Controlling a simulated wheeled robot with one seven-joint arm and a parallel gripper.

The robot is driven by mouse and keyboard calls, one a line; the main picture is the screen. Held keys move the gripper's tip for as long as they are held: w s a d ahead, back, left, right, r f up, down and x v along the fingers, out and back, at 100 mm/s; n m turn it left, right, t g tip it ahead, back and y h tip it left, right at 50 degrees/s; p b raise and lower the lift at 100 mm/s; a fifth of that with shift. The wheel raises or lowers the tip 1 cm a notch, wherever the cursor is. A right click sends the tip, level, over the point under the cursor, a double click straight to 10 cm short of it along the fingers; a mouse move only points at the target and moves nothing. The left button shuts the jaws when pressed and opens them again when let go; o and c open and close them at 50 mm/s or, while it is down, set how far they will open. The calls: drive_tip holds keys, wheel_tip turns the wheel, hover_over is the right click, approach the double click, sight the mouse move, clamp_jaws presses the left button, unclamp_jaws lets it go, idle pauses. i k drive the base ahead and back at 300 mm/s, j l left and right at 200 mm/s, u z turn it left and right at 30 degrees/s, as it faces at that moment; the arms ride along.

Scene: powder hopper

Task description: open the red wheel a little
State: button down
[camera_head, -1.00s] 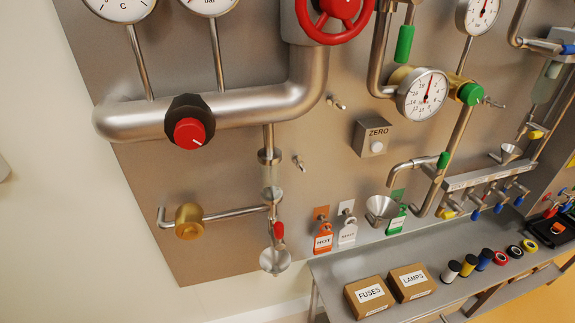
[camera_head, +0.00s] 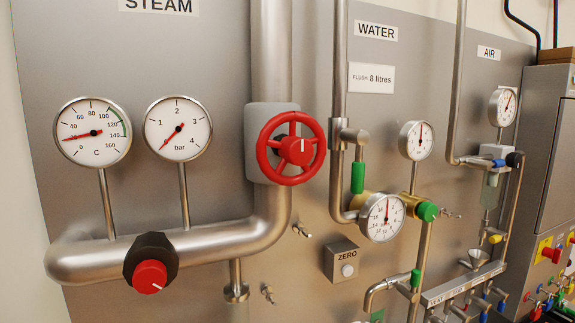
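The red wheel (camera_head: 268,164) is a spoked handwheel with a red hub that bears a white pointer mark pointing up. It sits on a grey valve body (camera_head: 256,117) on the vertical steam pipe (camera_head: 271,60), in the middle of the head view. All of its rim is in sight and nothing touches it. My gripper is not in the head view.
Left of the wheel are a temperature gauge (camera_head: 93,132) and a bar gauge (camera_head: 179,126). A red knob with a black collar (camera_head: 150,276) is on the thick pipe below. To the right are the water pipe (camera_head: 340,70) and a green-handled valve (camera_head: 358,177).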

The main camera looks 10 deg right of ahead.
sight(293, 150)
drive_tip(key=u, duration=0.75)
drive_tip(key=k+l+u, duration=0.1)
drive_tip(key=l+u, duration=0.15)
drive_tip(key=u, duration=0.15)
drive_tip(key=k+l+u, duration=0.1)
drive_tip(key=l+u, duration=0.15)
drive_tip(key=u, duration=0.2)
